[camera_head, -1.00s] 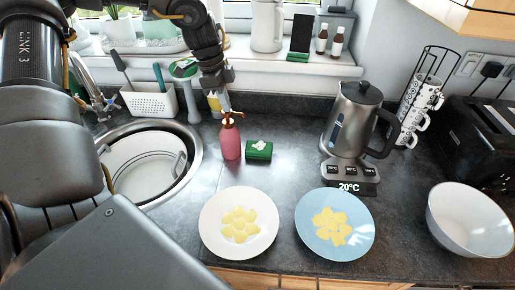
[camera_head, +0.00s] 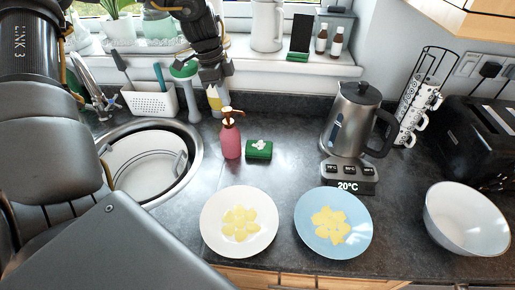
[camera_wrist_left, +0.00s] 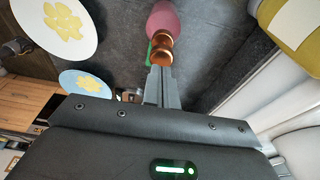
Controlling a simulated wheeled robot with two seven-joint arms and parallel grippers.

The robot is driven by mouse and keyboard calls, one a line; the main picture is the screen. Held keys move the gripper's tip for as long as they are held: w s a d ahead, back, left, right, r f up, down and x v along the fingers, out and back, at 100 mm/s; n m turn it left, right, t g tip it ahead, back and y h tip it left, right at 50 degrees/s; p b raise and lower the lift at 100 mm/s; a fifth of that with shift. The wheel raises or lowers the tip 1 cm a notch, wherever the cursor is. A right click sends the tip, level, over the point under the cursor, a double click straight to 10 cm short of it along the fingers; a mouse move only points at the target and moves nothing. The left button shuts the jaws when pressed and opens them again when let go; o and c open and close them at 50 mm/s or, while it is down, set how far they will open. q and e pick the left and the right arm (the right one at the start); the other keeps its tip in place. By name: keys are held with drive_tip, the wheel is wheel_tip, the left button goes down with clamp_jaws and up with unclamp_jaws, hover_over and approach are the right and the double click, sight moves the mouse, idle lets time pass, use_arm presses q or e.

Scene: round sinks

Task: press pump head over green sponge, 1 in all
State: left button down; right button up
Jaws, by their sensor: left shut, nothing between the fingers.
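The pink soap bottle (camera_head: 231,143) stands upright on the dark counter, with its copper-coloured pump head (camera_head: 229,115) on top. The green sponge (camera_head: 259,150) lies just right of the bottle, with a white blob on its top. My left gripper (camera_head: 218,86) is shut and empty, above and behind the pump head, apart from it in the head view. In the left wrist view its closed fingers (camera_wrist_left: 160,70) point toward the pump head (camera_wrist_left: 160,50), and the sponge (camera_wrist_left: 149,52) is mostly hidden. My right gripper is not in view.
The round sink (camera_head: 190,172) with white dishes is at the left. A white plate (camera_head: 208,241) and a blue plate (camera_head: 305,240) sit in front. A kettle (camera_head: 350,125) stands to the right.

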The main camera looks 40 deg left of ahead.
use_arm(q)
wheel_tip(320, 180, up, 5)
drive_tip(key=shift+r+p, duration=0.1)
drive_tip(key=shift+p, duration=1.1)
drive_tip(key=shift+r, duration=0.4)
